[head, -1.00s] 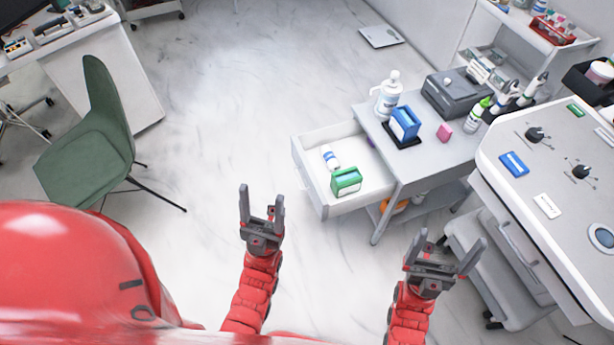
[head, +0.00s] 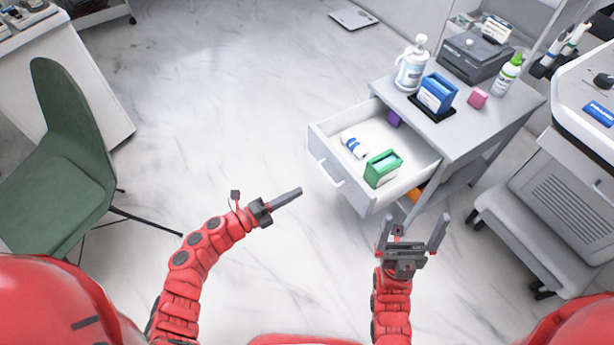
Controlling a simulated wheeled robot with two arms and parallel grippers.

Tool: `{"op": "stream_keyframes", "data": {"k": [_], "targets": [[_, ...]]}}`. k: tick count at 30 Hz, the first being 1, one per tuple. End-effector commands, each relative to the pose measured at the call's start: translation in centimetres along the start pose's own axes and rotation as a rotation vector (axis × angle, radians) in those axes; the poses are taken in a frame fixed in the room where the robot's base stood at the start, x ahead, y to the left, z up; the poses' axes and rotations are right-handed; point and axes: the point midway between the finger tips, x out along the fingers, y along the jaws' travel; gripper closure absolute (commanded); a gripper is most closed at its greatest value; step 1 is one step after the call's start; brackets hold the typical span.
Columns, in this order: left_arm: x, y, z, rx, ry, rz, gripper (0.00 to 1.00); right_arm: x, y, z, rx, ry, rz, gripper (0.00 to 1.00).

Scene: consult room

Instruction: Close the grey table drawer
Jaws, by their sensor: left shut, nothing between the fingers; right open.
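The grey table (head: 462,128) stands at the right in the head view. Its drawer (head: 336,184) is pulled out toward the left, with a handle on its front. In the drawer lie a green box (head: 383,168), a white and blue bottle (head: 353,147) and a purple item (head: 394,119). My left gripper (head: 298,191) is shut and empty, pointing right, a little short of the drawer front and apart from it. My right gripper (head: 413,222) is open and empty, pointing up in the picture, near the drawer's lower corner; I cannot tell whether it touches anything.
A white machine (head: 574,190) stands at the right, a green chair (head: 62,150) at the left. The floor between is clear.

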Motion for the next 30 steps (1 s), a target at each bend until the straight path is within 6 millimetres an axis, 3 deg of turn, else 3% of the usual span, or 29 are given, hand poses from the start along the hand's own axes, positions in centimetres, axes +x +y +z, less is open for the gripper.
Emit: {"op": "stream_keyframes", "data": {"k": [7, 21, 30], "targets": [[2.1, 0.5, 0.4, 0.018, -0.004, 0.019, 1.00, -0.1, 0.0, 0.0, 0.000, 0.000, 0.000, 0.00], [11.6, 0.7, 0.5, 0.014, -0.006, 0.017, 1.00, -0.5, 0.0, 0.1, 0.000, 0.000, 0.000, 0.00], [13.8, 0.7, 0.5, 0.015, -0.006, 0.018, 1.00, -0.7, 0.0, 0.1, 0.000, 0.000, 0.000, 0.00]]}}
